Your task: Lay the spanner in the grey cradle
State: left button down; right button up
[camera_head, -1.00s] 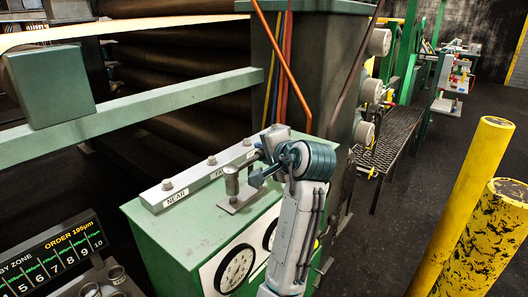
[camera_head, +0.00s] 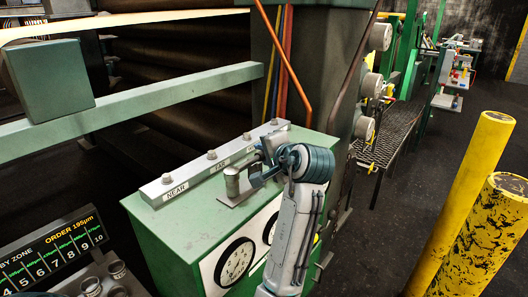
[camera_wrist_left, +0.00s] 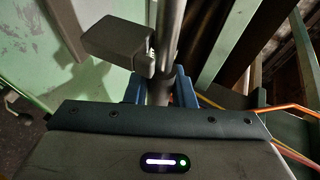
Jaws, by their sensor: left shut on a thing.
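My left gripper (camera_head: 262,172) is over the top of the green cabinet, close beside a short grey post on a flat plate (camera_head: 234,194). This may be the grey cradle, but I cannot tell for sure. In the left wrist view, the blue fingers (camera_wrist_left: 158,92) are shut on a grey bar (camera_wrist_left: 167,45), which looks like the spanner. A dark grey block (camera_wrist_left: 115,40) is just left of the bar; I cannot tell whether they touch. In the head view the gripper and wrist hide much of the held piece (camera_head: 272,146). My right gripper is out of view.
The green cabinet (camera_head: 187,230) has dials on its front and a raised rail (camera_head: 205,168) with several knobs and labels along its back. Orange and blue hoses (camera_head: 290,70) hang behind. Yellow posts (camera_head: 475,190) stand at the right, with open floor before them.

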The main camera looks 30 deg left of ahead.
pick_arm(q)
jog(key=shift+f, duration=0.35)
jog(key=c, duration=1.1)
grip_release()
jog(key=shift+c, duration=0.2)
jog(key=shift+o, duration=0.4)
jog(key=o, duration=0.5)
jog(key=shift+o, duration=0.2)
jog(key=shift+f, duration=0.1)
